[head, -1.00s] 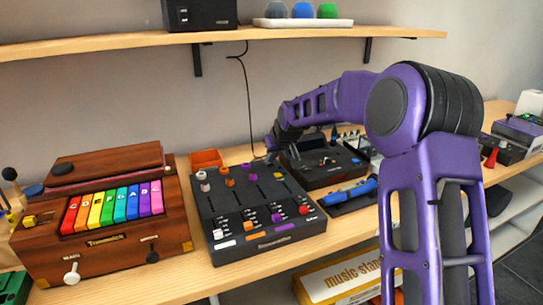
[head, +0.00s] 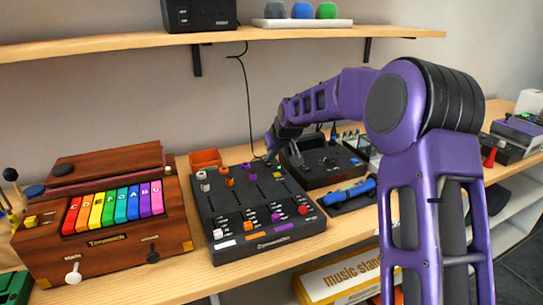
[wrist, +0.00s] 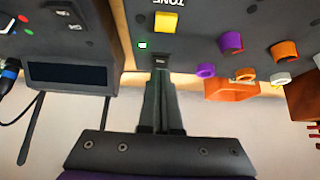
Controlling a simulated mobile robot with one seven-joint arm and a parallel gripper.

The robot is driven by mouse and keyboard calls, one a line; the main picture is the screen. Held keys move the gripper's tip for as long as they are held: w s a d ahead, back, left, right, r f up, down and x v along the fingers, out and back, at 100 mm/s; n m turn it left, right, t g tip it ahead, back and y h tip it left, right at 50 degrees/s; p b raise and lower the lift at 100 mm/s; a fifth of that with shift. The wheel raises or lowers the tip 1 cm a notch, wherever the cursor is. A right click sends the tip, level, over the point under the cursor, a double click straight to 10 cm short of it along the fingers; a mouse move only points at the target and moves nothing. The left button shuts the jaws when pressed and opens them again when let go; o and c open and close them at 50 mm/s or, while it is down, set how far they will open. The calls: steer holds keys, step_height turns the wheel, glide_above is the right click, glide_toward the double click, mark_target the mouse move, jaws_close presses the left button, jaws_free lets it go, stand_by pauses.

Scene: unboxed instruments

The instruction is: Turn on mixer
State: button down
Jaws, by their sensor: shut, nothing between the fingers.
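The mixer (head: 262,222) is a black sloped box with coloured knobs and sliders on the wooden bench. My gripper (wrist: 160,62) is shut and empty. Its fingertips are at the mixer's back edge, beside the green light and below the yellow knob in the picture. A small dark part at the tips may be a switch; the fingers partly cover it, and I cannot tell its position or whether they touch it.
A wooden keyboard instrument (head: 105,215) stands left of the mixer. An orange bin (head: 206,158) sits behind it. A dark device (head: 325,162) and a blue tool (head: 348,193) are to the right. A shelf (head: 120,45) runs above, and a cable hangs down the wall.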

mark_target(273, 170)
steer(key=r+p, duration=0.2)
steer(key=r, duration=0.1)
steer(key=r+p, duration=0.1)
steer(key=r, duration=0.1)
steer(key=shift+s+d, duration=0.15)
steer(key=shift+s, duration=0.25)
steer(key=s+d+r, duration=0.3)
steer(key=s+r, duration=0.2)
steer(key=s, duration=0.2)
steer(key=shift+r, duration=0.1)
